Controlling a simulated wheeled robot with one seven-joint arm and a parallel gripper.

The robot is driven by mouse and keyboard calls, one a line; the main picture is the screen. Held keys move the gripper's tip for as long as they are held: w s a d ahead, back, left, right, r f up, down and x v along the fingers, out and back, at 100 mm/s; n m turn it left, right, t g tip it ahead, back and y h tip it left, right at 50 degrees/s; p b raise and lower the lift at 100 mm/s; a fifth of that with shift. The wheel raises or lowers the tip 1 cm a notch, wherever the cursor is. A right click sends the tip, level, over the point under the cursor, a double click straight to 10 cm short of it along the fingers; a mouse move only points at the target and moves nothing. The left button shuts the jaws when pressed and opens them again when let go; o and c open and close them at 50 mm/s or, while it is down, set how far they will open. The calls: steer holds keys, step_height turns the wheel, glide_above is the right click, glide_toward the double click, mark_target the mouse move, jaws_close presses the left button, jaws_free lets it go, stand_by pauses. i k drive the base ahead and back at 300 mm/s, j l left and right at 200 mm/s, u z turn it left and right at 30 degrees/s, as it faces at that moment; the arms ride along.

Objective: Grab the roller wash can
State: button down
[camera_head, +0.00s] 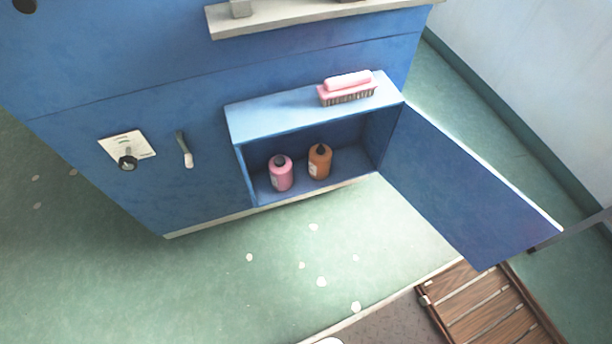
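Two small bottle-like cans stand upright inside a low open blue cabinet (312,107). The left one is a pink can (281,175) with a dark cap. The right one is an orange-brown can (319,162), also with a dark cap and a pale label. A small gap separates them. I cannot read the labels, so I cannot tell which is the roller wash can. The cabinet's blue door (465,185) is swung open to the right. My gripper is not in view.
A pink brush (347,90) lies on top of the cabinet. A pale shelf (300,16) sticks out above. A lever (184,150) and a dial plate (127,148) are on the blue wall. A wooden slatted platform (490,305) lies lower right.

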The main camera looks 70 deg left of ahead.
mark_target(280, 166)
steer(key=i+l+u, duration=0.25)
steer(key=l, duration=0.2)
steer(key=k+l+u, duration=0.25)
steer(key=u, duration=0.25)
steer(key=k+l+u, duration=0.25)
steer(key=u, duration=0.25)
steer(key=k+u, duration=0.1)
steer(key=u, duration=0.2)
steer(key=k+u, duration=0.15)
steer(key=u, duration=0.2)
steer(key=i+j+u, duration=0.25)
steer(key=u, duration=0.25)
steer(key=i+u, duration=0.95)
steer(key=k, duration=0.55)
steer(key=k+l, duration=0.15)
steer(key=l+u, duration=0.05)
